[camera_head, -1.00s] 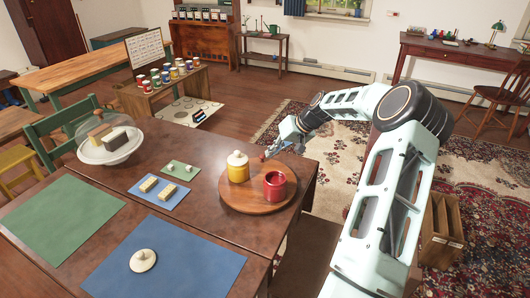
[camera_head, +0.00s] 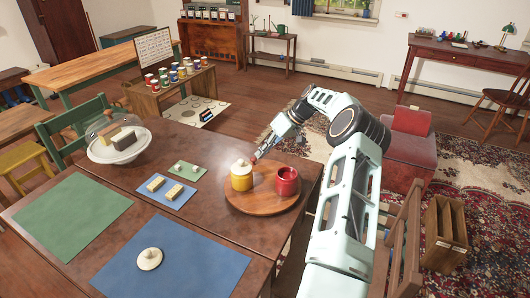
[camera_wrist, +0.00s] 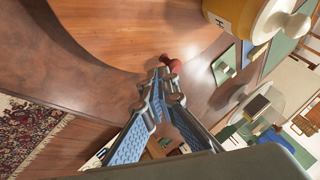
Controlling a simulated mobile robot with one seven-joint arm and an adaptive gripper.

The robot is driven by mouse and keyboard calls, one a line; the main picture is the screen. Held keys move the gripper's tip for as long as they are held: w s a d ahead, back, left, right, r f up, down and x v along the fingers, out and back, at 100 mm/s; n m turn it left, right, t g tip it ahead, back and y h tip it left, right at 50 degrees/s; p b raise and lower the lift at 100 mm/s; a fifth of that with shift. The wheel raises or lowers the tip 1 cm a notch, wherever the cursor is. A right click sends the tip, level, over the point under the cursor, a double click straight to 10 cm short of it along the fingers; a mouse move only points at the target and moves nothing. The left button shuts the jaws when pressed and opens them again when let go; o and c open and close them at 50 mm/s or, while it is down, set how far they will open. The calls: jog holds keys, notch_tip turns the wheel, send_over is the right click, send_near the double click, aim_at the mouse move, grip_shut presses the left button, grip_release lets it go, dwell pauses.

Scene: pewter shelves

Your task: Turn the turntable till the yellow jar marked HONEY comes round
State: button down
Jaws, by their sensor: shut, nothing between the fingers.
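The turntable (camera_head: 262,204) is a round wooden board near the table's right end. The yellow jar (camera_head: 241,180) with a cream lid stands on its left part. In the wrist view the yellow jar (camera_wrist: 238,12) is at top right, with a pale label and part of a letter like H. A red open jar (camera_head: 287,182) stands on the right part. A small red knob (camera_wrist: 172,65) is at the turntable's rim. My gripper (camera_wrist: 168,84) is shut and empty, its tips right by the knob; whether they touch it is unclear. It also shows in the head view (camera_head: 260,153).
A cream lid (camera_head: 149,258) lies on the blue mat (camera_head: 195,270). A green mat (camera_head: 70,215), small mats with blocks, and a glass-domed dish (camera_head: 118,153) are to the left. A wooden chair (camera_head: 402,245) stands right of my arm. Several jars stand on a low shelf behind.

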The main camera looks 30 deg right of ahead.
jog(key=shift+w+a, duration=0.2)
jog(key=shift+a, duration=0.1)
jog(key=shift+w+a+n, duration=0.15)
jog(key=shift+w+a, duration=0.1)
jog(key=shift+a, duration=0.55)
jog(key=shift+w+a+n, duration=0.15)
jog(key=shift+w+a, duration=0.1)
jog(key=shift+a, duration=0.5)
jog(key=shift+w+a+n+g+y, duration=0.1)
jog(key=shift+a+n+g+y, duration=0.2)
jog(key=shift+a+n+g, duration=0.35)
jog(key=shift+a, duration=0.75)
jog(key=shift+s+a+n+g, duration=0.2)
jog(key=shift+a+n+g, duration=0.65)
jog(key=shift+a+n, duration=0.55)
jog(key=shift+s+a+y+p, duration=0.3)
jog(key=shift+a, duration=0.4)
